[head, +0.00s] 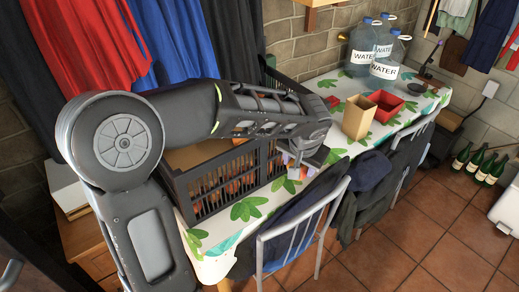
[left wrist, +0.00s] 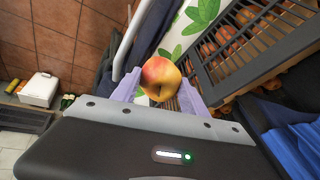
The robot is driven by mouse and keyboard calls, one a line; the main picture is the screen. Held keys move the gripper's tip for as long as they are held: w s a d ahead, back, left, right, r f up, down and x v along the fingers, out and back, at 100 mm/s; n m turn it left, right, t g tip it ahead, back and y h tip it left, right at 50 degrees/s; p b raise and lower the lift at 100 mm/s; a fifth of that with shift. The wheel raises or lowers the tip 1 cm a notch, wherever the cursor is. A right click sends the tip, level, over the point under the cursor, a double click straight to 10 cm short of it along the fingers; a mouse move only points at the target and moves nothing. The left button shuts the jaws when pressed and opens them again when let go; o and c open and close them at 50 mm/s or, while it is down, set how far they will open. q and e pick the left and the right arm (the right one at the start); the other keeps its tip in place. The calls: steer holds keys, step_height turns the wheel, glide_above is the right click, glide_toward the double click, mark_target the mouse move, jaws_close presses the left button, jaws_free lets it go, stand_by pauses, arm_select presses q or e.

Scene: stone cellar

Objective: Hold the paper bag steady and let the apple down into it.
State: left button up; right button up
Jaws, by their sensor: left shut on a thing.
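My left gripper (left wrist: 158,90) is shut on a red and yellow apple (left wrist: 160,74), with one pale finger on each side of it in the left wrist view. In the head view this gripper (head: 297,160) hangs at the table's front edge, beside the slatted crate. The apple is mostly hidden there by the gripper. The tan paper bag (head: 358,120) stands upright on the table with its top open, to the right of and farther back than the gripper, apart from it. The inside bottom of the bag is not visible. My right gripper is not in view.
A dark slatted crate (head: 196,205) of fruit stands under my left arm. A red open box (head: 392,103) sits beside the bag, with water bottles (head: 384,70) behind. Chairs (head: 300,222) draped with dark clothes line the table's front. Leaf-patterned cloth (head: 333,140) shows between crate and bag.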

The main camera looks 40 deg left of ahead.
arm_select(q)
steer(key=w+d+f, duration=0.2)
steer(key=w+d, duration=0.1)
steer(key=d, duration=0.5)
step_height(320, 180, down, 9)
steer(key=b, duration=1)
steer(key=shift+s+f, duration=0.15)
steer(key=shift+s, duration=0.1)
steer(key=shift+a, duration=0.1)
steer(key=shift+a, duration=0.1)
